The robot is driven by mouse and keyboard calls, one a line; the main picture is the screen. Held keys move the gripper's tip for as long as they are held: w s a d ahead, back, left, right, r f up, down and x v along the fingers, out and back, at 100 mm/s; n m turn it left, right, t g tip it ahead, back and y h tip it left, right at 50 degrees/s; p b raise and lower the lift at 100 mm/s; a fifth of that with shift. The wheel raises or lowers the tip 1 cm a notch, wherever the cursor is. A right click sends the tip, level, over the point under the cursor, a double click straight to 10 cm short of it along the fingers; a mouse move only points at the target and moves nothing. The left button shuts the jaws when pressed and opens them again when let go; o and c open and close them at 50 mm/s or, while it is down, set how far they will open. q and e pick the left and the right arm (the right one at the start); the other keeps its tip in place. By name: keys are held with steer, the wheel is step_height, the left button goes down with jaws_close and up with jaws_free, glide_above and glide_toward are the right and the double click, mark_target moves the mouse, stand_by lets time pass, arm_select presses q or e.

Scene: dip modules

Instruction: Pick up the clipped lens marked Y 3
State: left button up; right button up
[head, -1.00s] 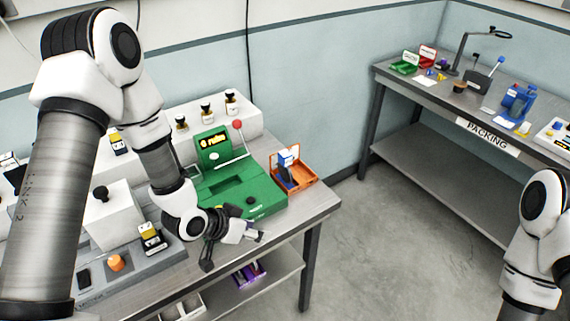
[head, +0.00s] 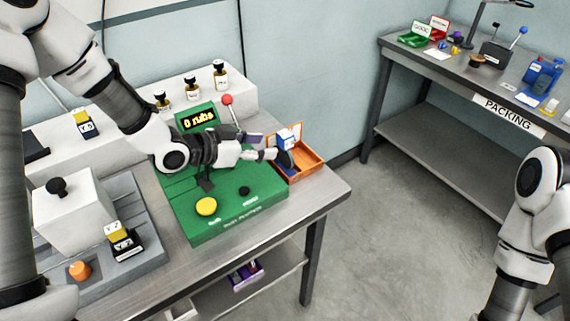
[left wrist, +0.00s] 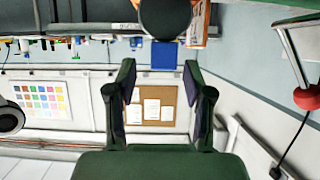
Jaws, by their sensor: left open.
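In the head view, a dark part with a blue-and-white block (head: 287,141) stands in the open orange box (head: 312,160) at the bench's right end. A dark disc (left wrist: 165,16) with a blue square piece (left wrist: 164,55) shows at the top of the left wrist view. I cannot read any mark on it. My left gripper (head: 268,151) is open, fingers pointing right at this part. In the left wrist view, the space between the fingers (left wrist: 160,85) is empty, and the blue piece appears beyond the fingertips. My right gripper is out of view.
The green machine (head: 235,220), with a yellow button, red-knobbed lever and "0 rubs" display, lies under my left arm. Yellow-topped blocks (head: 119,238) stand to the left. A packing table (head: 455,90) stands far right, with clear floor between.

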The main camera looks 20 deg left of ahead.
mark_target(280, 143)
arm_select(q)
steer(key=w, duration=0.1)
steer(key=w+d+f, duration=0.1)
steer(key=shift+w+f, duration=0.3)
steer(key=x, duration=0.1)
steer(key=p+x, duration=0.1)
steer(key=x, duration=0.2)
steer(key=shift+w+d+r+p, duration=0.2)
steer(key=shift+d+p, duration=0.2)
steer(key=shift+d, duration=0.05)
steer(key=shift+w+f, duration=0.2)
steer(key=shift+w, duration=0.05)
steer(key=shift+s+r, duration=0.1)
steer(key=shift+s, duration=0.05)
steer(key=c, duration=1)
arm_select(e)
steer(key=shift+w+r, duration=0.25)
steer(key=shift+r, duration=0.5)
